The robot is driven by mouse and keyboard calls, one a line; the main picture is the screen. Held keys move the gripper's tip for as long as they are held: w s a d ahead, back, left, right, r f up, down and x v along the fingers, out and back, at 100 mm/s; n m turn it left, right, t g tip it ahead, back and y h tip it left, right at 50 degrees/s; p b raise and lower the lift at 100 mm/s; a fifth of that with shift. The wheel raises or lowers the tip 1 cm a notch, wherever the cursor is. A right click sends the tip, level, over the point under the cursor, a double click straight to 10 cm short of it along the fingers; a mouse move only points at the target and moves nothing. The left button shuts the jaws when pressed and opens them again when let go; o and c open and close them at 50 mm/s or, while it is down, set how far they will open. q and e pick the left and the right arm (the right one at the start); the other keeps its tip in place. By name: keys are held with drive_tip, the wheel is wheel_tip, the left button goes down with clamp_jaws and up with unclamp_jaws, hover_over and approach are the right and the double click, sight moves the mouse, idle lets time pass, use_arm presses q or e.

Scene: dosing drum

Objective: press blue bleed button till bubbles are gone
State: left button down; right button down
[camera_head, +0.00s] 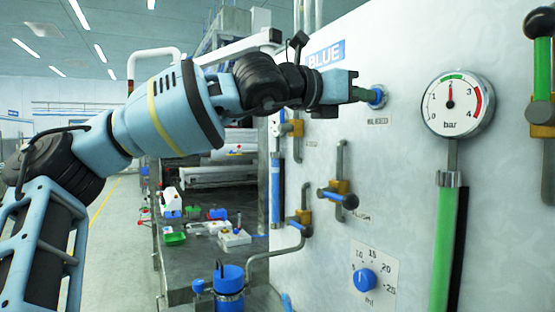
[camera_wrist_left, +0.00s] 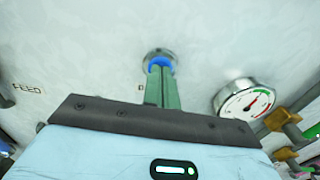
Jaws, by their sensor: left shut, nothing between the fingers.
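The blue bleed button (camera_head: 378,97) sits in a metal ring on the white panel, below and right of the BLUE sign (camera_head: 326,54). My left gripper (camera_head: 364,95) is shut and empty, with its tips at the button. In the left wrist view the green fingers (camera_wrist_left: 162,88) reach up to the button (camera_wrist_left: 158,62) and cover part of it. I cannot tell how far the button is pushed in. A blue-filled tube (camera_head: 275,190) stands at the panel's left edge; bubbles cannot be made out in it. My right gripper is not in view.
A pressure gauge (camera_head: 458,104), also in the left wrist view (camera_wrist_left: 244,101), hangs above a green-filled tube (camera_head: 447,250). Lever valves (camera_head: 339,194) and a blue ml dial (camera_head: 365,280) project from the panel. A cluttered bench (camera_head: 190,262) stands to the left.

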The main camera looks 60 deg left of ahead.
use_arm(q)
drive_tip(key=shift+s, duration=0.1)
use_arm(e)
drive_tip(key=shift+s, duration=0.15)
use_arm(q)
drive_tip(key=shift+s, duration=0.8)
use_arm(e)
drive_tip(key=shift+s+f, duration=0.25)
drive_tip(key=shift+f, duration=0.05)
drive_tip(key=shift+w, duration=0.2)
use_arm(q)
drive_tip(key=shift+w+b, duration=0.15)
drive_tip(key=shift+b, duration=0.15)
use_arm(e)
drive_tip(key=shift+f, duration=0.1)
use_arm(q)
drive_tip(key=shift+w, duration=0.35)
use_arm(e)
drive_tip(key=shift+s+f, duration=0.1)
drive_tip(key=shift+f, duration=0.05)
